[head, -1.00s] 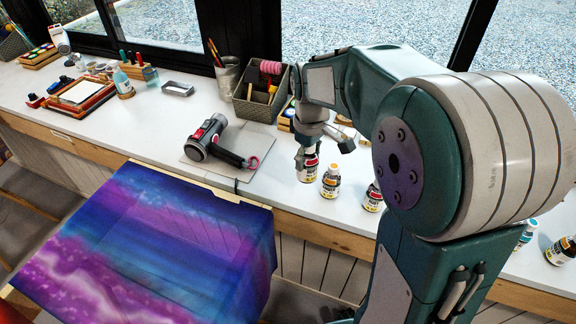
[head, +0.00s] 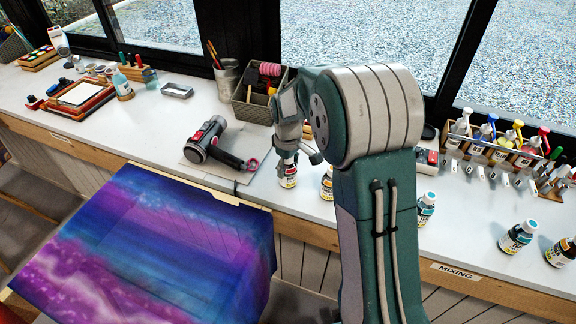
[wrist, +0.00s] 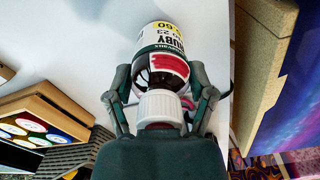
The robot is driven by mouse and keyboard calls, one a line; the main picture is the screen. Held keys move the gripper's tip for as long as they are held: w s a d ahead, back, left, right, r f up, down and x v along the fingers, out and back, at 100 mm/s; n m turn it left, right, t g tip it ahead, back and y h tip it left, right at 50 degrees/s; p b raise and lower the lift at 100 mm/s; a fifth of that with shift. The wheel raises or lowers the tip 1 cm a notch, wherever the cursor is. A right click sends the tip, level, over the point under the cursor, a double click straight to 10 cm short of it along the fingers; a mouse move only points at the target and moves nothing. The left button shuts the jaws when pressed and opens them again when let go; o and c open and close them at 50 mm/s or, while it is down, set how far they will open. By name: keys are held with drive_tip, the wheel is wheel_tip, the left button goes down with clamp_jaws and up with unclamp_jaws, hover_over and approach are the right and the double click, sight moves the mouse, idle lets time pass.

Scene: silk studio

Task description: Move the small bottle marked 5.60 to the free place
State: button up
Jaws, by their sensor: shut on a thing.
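In the wrist view this bottle (wrist: 162,48) has a white cap, a red patch, the word RUBY and a yellow band whose visible digits end in 60. The first digit is not readable. Both fingers (wrist: 158,108) flank the cap. I cannot tell if its base touches the counter. An orange-capped bottle (head: 327,186) stands just to its right, partly hidden by my arm.
A hair dryer (head: 207,138) lies on a grey board to the left. A woven basket (head: 251,110) stands behind. A rack of colored bottles (head: 500,150) is at the back right. Painted silk (head: 150,240) is in front.

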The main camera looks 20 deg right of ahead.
drive_tip(key=shift+f, duration=0.1)
drive_tip(key=o, duration=1.1)
drive_tip(key=shift+o, duration=0.2)
wheel_tip(320, 180, up, 12)
drive_tip(key=shift+r, duration=0.2)
drive_tip(key=s+r+m+t, duration=0.2)
drive_tip(key=s+r+m, duration=0.1)
drive_tip(key=s, duration=1.1)
drive_tip(key=s+r+m+t, duration=0.3)
drive_tip(key=s+m, duration=0.1)
drive_tip(key=s, duration=0.9)
drive_tip(key=shift+s+t, duration=0.3)
drive_tip(key=shift+s, duration=0.1)
